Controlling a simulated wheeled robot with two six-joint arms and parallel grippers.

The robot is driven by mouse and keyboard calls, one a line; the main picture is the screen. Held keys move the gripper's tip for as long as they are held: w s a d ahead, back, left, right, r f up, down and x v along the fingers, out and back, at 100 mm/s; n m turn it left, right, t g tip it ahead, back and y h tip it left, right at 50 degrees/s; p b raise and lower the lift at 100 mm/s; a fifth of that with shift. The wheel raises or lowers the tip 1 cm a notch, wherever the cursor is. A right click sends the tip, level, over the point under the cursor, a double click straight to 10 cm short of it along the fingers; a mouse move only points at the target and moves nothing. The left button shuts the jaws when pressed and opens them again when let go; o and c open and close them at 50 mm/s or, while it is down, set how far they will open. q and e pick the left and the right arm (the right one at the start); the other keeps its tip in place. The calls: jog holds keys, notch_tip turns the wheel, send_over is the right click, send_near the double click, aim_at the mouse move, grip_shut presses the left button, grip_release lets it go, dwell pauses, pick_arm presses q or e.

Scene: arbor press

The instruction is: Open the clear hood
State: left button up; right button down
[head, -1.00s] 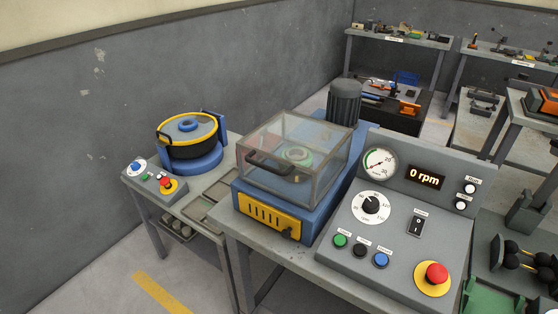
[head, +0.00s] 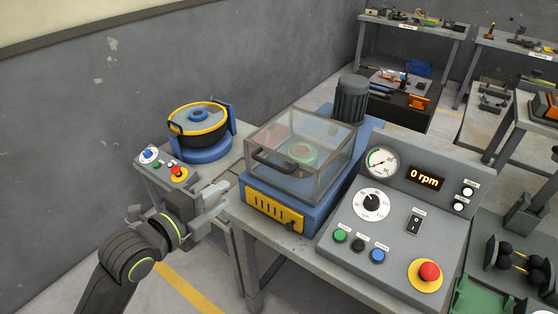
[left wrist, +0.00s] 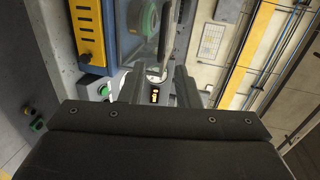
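The clear hood (head: 300,150) is a box with grey edges and sits closed over a blue machine base (head: 312,222) with a yellow front plate. A dark handle (head: 268,160) is on its left face. A green ringed part (head: 302,153) shows inside. My left gripper (head: 208,205) is in front and to the left of the hood, apart from it. In the left wrist view its two fingers (left wrist: 158,85) are spread with nothing held between them, and part of the hood (left wrist: 145,42) shows ahead. My right gripper is in neither view.
A control panel (head: 400,205) with a gauge, buttons and a display reading 0 rpm stands right of the hood. A round blue and yellow machine (head: 199,135) stands to the left. A dark motor (head: 350,98) rises behind the hood. Open floor lies at the lower left.

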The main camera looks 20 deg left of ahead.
aim_at(270, 165)
pick_arm(q)
jog(key=p+x, duration=0.2)
jog(key=x, duration=0.6)
jog(key=p+x, duration=0.2)
jog(key=x, duration=0.7)
jog(key=shift+w+d+r, duration=0.1)
jog(key=shift+d+r, duration=0.05)
jog(key=shift+r, duration=0.05)
grip_shut()
